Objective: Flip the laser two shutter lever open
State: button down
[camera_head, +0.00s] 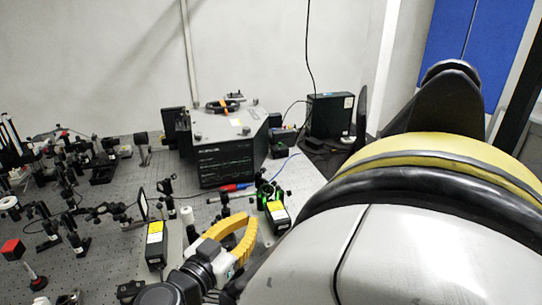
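Two black boxes with yellow labels stand on the bench, one left of my gripper (249,217) and one to its right; they look like laser units. I cannot read which is laser two, and no shutter lever can be made out. My gripper's yellow fingers reach up between the boxes, nearer the right one. Their tips look close together, but the gap is unclear and nothing is clearly held. My arm hides the bench to the right.
A large dark instrument (226,165) with a grey top stands behind the boxes. Several optical mounts crowd the left of the perforated bench (105,245). A white cylinder (187,215) and small posts stand close to my gripper. A black cabinet (330,115) stands at the back.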

jog(key=b+x, duration=0.3)
jog(key=x, duration=1)
jog(key=shift+s+f+b, duration=0.1)
jog(key=shift+b, duration=0.2)
jog(key=shift+w+d, duration=0.35)
jog(key=shift+w, duration=0.25)
